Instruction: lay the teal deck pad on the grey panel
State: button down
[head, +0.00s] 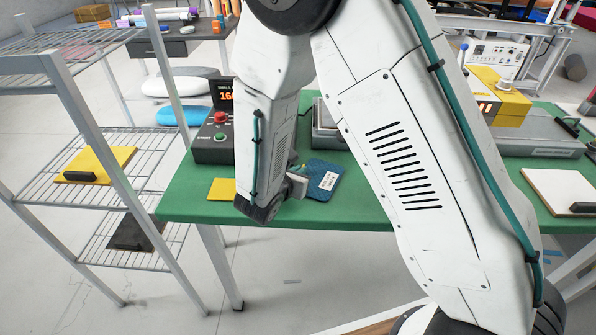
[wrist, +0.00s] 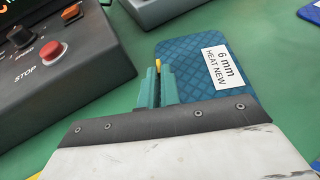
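The teal deck pad (head: 322,176) has a quilted surface and a white label, at the front middle of the green table. In the wrist view the pad (wrist: 190,65) has its label at the upper right. My gripper (head: 298,180) is at the pad's left edge. In the wrist view my gripper's teal fingers (wrist: 157,82) are close together, with a small yellow tab at the pad's edge between their tips. Whether the pad touches the table is unclear. A dark grey panel (head: 136,234) with a black handle lies on the lower rack shelf.
A control box (head: 212,145) with red and green buttons stands left of my gripper. A yellow square (head: 221,189) lies near the table's front left. A white panel (head: 556,190) is at the right. Rack posts stand left of the table.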

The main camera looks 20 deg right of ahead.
jog(key=c, duration=1.6)
grip_release()
